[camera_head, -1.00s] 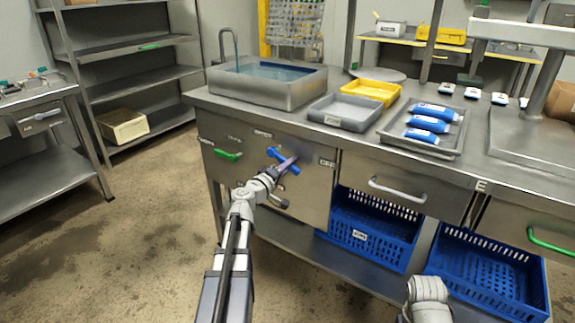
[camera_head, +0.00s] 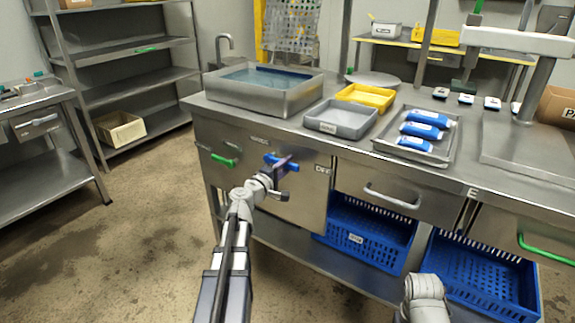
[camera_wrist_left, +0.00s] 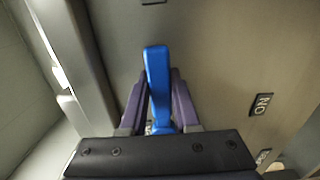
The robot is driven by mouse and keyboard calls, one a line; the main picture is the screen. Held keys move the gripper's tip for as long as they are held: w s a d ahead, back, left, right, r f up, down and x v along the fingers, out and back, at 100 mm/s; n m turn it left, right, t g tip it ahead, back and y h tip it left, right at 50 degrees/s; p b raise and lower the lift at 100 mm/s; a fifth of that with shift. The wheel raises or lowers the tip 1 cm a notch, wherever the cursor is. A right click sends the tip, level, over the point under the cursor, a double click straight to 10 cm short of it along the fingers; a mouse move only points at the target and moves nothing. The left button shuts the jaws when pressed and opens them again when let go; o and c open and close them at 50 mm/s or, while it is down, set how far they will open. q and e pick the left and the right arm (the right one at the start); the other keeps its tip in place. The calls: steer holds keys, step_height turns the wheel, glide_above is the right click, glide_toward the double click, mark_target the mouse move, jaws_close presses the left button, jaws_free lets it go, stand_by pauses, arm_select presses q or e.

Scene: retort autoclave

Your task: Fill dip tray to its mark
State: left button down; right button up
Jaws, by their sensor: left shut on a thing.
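The dip tray appears to be the steel basin (camera_head: 268,100) on the bench's back left corner, with bluish water (camera_head: 262,77) in it. Its mark cannot be made out. A bent metal spout (camera_head: 224,42) stands at its far left, with no stream visible. My left gripper (camera_head: 279,168) is shut on the blue valve handle (camera_head: 291,167) on the bench's front panel. In the left wrist view the blue handle (camera_wrist_left: 157,75) stands between the two purple fingers. My right gripper is out of view.
A grey tray (camera_head: 340,120), a yellow tray (camera_head: 366,97) and a metal tray (camera_head: 385,151) with blue packs share the bench top. A green handle (camera_head: 223,160) is left of the valve. Blue crates (camera_head: 365,240) sit below. Open floor is at left.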

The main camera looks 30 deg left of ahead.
arm_select(q)
steer(key=c, duration=0.6)
jaws_free()
steer(key=shift+c, duration=0.2)
steer(key=s, duration=0.7)
steer(key=shift+s+a, duration=0.35)
steer(key=shift+s, duration=0.05)
